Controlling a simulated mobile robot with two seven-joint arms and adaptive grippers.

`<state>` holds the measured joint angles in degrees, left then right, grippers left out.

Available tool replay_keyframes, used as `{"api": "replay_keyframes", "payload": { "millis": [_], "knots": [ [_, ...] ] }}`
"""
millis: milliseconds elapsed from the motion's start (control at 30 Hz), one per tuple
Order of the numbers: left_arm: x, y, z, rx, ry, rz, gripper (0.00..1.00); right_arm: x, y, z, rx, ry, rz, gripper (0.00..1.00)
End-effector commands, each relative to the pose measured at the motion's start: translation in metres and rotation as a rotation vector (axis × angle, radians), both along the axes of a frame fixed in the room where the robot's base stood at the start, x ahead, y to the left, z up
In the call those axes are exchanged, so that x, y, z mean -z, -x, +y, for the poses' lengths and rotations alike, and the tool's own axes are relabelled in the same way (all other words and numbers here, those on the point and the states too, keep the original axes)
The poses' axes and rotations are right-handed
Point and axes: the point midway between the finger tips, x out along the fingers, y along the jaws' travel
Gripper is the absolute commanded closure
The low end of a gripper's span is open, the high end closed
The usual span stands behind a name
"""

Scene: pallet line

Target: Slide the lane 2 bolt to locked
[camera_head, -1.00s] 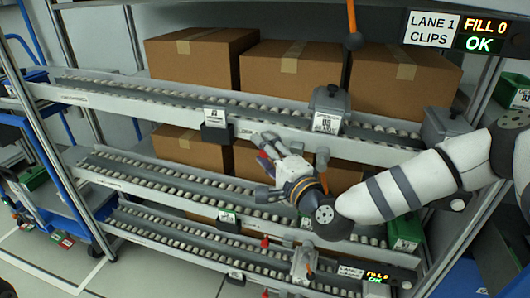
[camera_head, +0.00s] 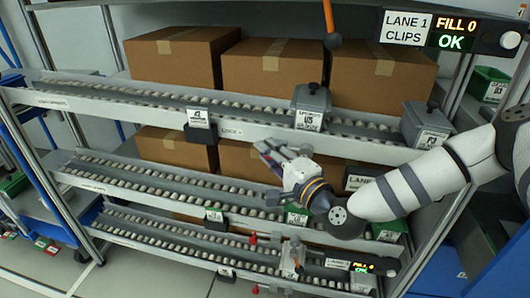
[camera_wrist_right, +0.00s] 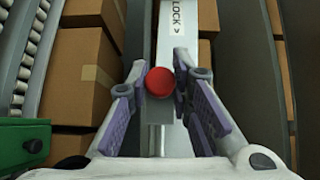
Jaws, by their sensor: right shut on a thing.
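A red round bolt knob (camera_wrist_right: 159,82) sits on a pale rail, below a white label (camera_wrist_right: 181,18) reading "LOCK >", in the right wrist view. My right gripper (camera_wrist_right: 160,95) has its purple-grey fingers on either side of the knob and is shut on it. In the head view my right gripper (camera_head: 266,150) is at the top lane's front rail, just right of the LOCK label (camera_head: 231,131); its fingers hide the knob there. The lane number at this bolt is not readable. My left gripper is not in view.
Cardboard boxes (camera_head: 273,72) stand behind the top lane. Red knobs (camera_head: 252,239) show on the lower rails. A green bin (camera_head: 296,217) is below my right wrist. A lane 1 display (camera_head: 455,33) reads OK.

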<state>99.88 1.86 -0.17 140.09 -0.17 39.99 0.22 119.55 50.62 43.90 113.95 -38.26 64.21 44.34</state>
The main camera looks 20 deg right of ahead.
Motion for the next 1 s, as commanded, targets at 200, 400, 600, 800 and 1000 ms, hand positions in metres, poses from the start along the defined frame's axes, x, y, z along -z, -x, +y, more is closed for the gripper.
{"api": "replay_keyframes", "payload": {
  "millis": [200, 400, 600, 800, 1000],
  "knots": [
    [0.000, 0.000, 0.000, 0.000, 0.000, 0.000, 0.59, 0.001, 0.000, -0.002, 0.005, 0.000, 0.002, 0.60],
    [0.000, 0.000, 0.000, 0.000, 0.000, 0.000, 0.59, 0.001, 0.002, -0.002, 0.004, -0.001, 0.002, 0.60],
    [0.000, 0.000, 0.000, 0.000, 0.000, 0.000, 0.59, 0.001, 0.041, -0.010, 0.006, -0.003, 0.005, 0.60],
    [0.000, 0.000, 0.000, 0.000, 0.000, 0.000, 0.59, 0.001, 0.092, -0.020, 0.007, -0.002, 0.004, 0.60],
    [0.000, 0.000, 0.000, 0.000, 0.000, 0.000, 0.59, 0.001, 0.117, -0.025, 0.007, -0.001, 0.002, 0.60]
  ]
}}
